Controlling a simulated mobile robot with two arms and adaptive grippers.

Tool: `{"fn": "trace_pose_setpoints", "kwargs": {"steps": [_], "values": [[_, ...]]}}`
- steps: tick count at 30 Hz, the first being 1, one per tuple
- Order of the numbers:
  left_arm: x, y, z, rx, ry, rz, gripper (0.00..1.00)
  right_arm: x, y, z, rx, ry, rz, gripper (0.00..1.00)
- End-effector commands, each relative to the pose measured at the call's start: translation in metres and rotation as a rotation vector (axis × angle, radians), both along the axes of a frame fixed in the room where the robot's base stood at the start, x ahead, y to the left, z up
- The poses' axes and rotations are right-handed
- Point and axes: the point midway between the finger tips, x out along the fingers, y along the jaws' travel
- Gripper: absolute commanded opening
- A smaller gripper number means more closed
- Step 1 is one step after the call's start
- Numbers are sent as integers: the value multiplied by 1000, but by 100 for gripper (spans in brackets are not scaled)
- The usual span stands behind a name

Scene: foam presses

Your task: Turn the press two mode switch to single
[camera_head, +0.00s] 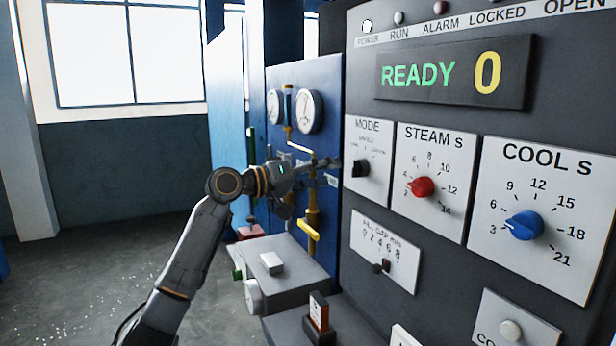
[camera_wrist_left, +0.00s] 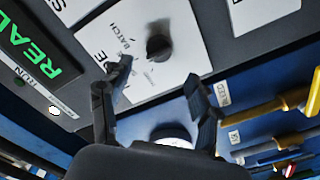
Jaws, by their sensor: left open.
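The black mode switch knob (camera_head: 360,168) sits on the white MODE plate (camera_head: 367,135) at the left edge of the dark control panel. In the left wrist view the knob (camera_wrist_left: 158,47) shows beyond my fingertips, with the word BATCH beside it. Which label it points to is too small to tell. My left gripper (camera_head: 335,170) is just left of the plate in the head view. In the left wrist view the gripper (camera_wrist_left: 157,72) has its two fingers spread, with nothing between them; the knob appears apart from both. My right gripper is not in view.
The display (camera_head: 455,75) reads READY 0. A red STEAM knob (camera_head: 422,187) and a blue COOL knob (camera_head: 524,226) are to the right. Behind my arm are gauges (camera_head: 308,111) and yellow valve pipes (camera_head: 313,215). A grey box (camera_head: 285,270) stands below.

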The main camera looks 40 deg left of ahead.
Motion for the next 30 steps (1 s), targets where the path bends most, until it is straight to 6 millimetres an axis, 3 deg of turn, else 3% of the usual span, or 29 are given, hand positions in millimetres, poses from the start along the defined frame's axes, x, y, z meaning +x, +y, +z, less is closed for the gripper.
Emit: {"fn": "trace_pose_setpoints", "kwargs": {"steps": [3,10,30], "values": [[-19,8,-2,3,4,1,62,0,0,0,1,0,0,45],[-40,16,-1,1,3,-1,62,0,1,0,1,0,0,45],[-43,17,0,1,1,0,62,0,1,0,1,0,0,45]]}}
